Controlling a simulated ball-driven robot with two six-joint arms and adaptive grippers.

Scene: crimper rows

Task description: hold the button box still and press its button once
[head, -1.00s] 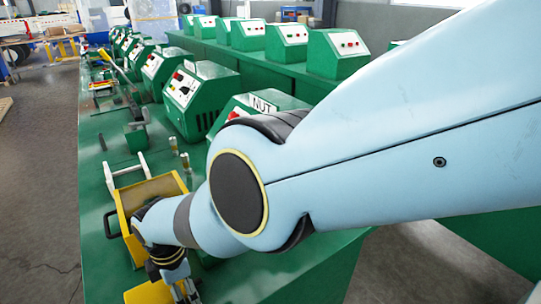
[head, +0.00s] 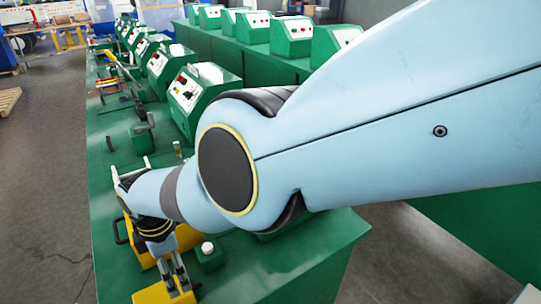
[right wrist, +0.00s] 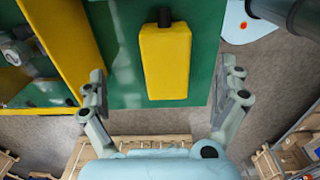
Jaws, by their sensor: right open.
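A small green box with a round white button on top, which I take as the button box (head: 209,258), stands upright on the green bench in the head view, right of my right gripper. My right gripper (head: 172,274) is open and points down above a yellow block (head: 150,295) near the bench's left edge. In the right wrist view, the yellow block (right wrist: 165,65) with a dark stub at one end lies between and beyond the spread fingers of the gripper (right wrist: 165,84). Nothing is held. I cannot make out the button box in the wrist view. My left gripper is not in view.
Green machines (head: 190,97) line the bench further back. Clear bench top (head: 265,262) lies right of the button box.

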